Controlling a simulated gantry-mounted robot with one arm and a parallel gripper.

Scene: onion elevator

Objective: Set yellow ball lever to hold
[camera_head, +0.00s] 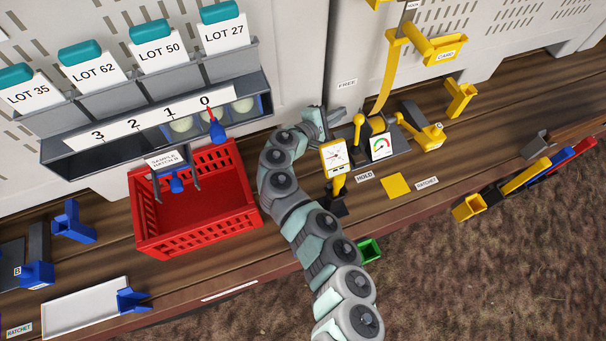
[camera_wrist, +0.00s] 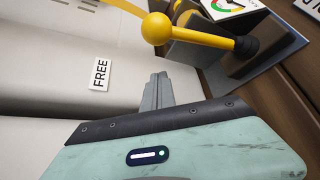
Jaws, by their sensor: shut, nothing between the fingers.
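The HOLD label (camera_head: 364,177) lies on the near side of the base. My gripper (camera_head: 332,113) is left of the lever, on the FREE side. In the wrist view its fingers (camera_wrist: 159,80) are shut and empty, with a gap in the picture below the ball.
A white gauge in a yellow frame (camera_head: 335,157) stands close to my gripper. A yellow-handled ratchet lever (camera_head: 428,136) is to the right. A red crate (camera_head: 247,212) stands left of my arm.

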